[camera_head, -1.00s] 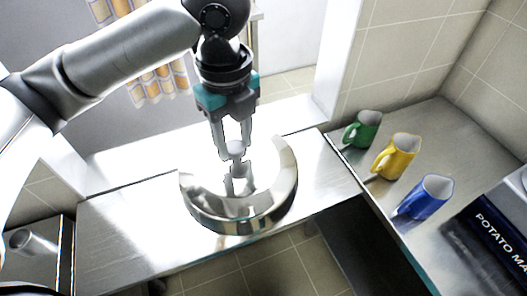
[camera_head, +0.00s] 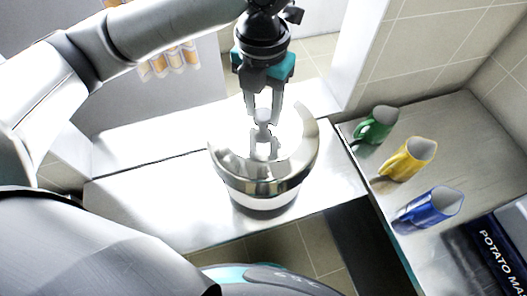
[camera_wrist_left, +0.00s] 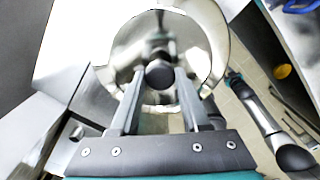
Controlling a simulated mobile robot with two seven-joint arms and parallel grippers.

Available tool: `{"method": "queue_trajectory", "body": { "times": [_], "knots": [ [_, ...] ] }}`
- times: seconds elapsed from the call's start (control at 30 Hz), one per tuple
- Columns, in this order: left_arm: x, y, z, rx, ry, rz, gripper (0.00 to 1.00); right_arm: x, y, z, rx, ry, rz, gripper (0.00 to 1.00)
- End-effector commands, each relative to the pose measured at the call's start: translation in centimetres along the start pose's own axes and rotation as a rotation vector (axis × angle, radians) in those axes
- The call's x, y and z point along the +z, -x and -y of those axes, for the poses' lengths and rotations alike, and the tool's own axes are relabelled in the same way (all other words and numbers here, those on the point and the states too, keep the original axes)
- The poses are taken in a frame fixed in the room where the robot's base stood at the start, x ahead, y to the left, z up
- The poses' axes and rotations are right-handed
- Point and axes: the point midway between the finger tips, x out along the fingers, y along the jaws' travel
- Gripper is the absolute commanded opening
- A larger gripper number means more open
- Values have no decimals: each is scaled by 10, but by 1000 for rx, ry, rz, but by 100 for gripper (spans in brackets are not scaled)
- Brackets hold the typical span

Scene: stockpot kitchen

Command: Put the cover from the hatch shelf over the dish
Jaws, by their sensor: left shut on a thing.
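The cover (camera_head: 262,185) is a shiny metal dome with a knob on top. My left gripper (camera_head: 263,118) is shut on the knob and holds the cover upright, knob up. In the left wrist view the round cover (camera_wrist_left: 203,42) lies ahead of the fingers, with the dark knob between the fingertips (camera_wrist_left: 160,75). The cover appears over the bright hatch shelf (camera_head: 130,210), near its front edge. A white band shows under its shiny rim; I cannot tell whether this is a reflection or another thing. I cannot make out the dish.
A dark potato box (camera_head: 495,250) is at the lower right. A dark gap (camera_head: 365,250) lies between shelf and counter.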

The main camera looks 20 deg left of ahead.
Motion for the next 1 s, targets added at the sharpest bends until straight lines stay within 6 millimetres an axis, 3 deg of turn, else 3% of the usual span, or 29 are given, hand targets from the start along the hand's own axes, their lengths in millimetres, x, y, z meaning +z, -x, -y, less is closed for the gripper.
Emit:
{"method": "queue_trajectory", "body": {
  "times": [0.1,0.33,0.63,0.83,1.0],
  "knots": [
    [-1,-36,0,1,3,-5,0,1,-5,0,0,0,0,40],
    [-1,-89,0,1,4,-2,0,1,-10,0,0,0,0,40],
    [0,-114,0,0,4,1,0,1,-12,0,0,0,0,40],
    [-1,-144,0,0,3,-1,0,1,-15,0,0,0,0,40],
    [0,-148,0,1,2,3,0,1,-15,0,0,0,0,40]
  ]
}}
